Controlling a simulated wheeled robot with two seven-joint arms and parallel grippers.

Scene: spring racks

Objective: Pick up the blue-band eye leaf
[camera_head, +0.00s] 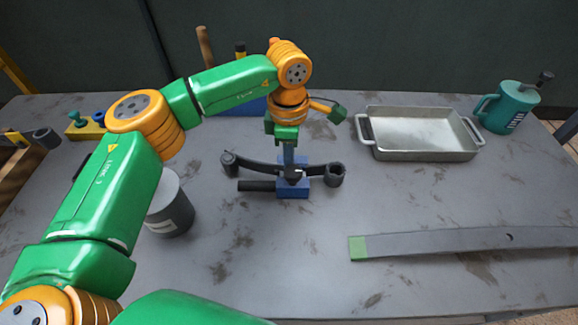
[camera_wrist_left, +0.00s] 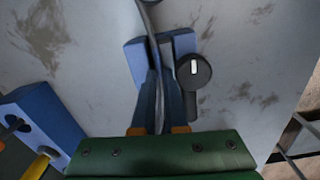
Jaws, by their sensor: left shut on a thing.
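The eye leaf (camera_head: 257,167) is a dark, slightly bowed bar with a round eye at each end. It lies across a blue vise-like block (camera_head: 292,189) in the middle of the table. I cannot make out a blue band on it. My left gripper (camera_head: 291,168) points down over the block and is shut on the middle of the leaf. In the left wrist view the leaf (camera_wrist_left: 148,17) runs up from between the fingers (camera_wrist_left: 158,78), with blue block parts (camera_wrist_left: 135,55) beside them. My fingers hide the leaf's middle. My right gripper is out of view.
A green-ended leaf (camera_head: 450,241) lies at the front right. A grey canister (camera_head: 172,213) stands left of the block, near my arm. The table between block and tray is clear.

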